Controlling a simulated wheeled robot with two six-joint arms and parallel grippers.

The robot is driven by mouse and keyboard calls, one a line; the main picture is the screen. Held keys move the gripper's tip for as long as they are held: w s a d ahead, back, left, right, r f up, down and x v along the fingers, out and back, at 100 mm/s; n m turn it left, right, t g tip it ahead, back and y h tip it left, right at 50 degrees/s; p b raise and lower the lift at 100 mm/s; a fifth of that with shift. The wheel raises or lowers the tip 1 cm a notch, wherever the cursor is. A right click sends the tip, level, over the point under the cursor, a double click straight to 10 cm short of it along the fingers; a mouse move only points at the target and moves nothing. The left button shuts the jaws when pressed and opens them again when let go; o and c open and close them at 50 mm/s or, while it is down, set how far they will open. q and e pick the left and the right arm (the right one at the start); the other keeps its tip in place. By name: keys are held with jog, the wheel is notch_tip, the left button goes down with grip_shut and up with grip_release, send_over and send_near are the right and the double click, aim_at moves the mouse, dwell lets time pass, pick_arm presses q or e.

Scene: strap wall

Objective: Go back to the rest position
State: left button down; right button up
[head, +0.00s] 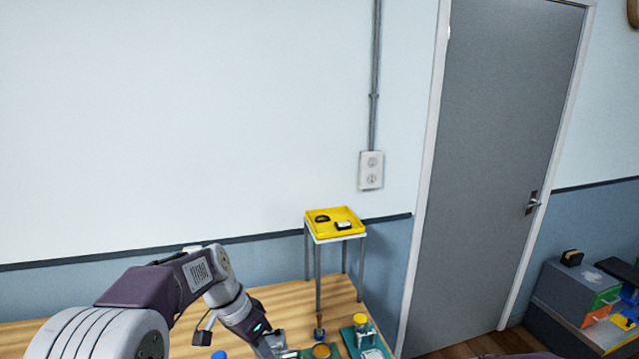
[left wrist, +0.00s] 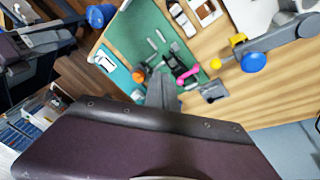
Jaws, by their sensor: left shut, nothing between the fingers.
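My left arm comes in from the left in the head view and bends down to the table. My left gripper (head: 268,346) is low over the wooden table (head: 280,299) at the bottom edge of that view, beside a green mat. It is shut and holds nothing. Its fingertips are partly cut off by the frame edge. In the left wrist view a purple panel of my arm fills the lower part. My right gripper does not show.
A yellow tray (head: 322,228) with small dark items stands on a thin-legged stand behind the gripper. A yellow-topped item (head: 361,320) stands to its right. The left wrist view shows a green mat (left wrist: 127,41) with several small tools. A grey door (head: 500,150) stands right.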

pick_arm(q)
jog(key=s+a+f+n+y, duration=0.1)
jog(key=s+a+f+n, duration=0.2)
jog(key=s, duration=0.4)
jog(key=s+a+f+n+y, duration=0.2)
jog(key=s+a+f+n, duration=0.1)
jog(key=s+f, duration=0.4)
jog(key=shift+s+n+t+y, duration=0.3)
jog(key=shift+s+n, duration=0.3)
jog(key=shift+n, duration=0.3)
jog(key=shift+a, duration=0.1)
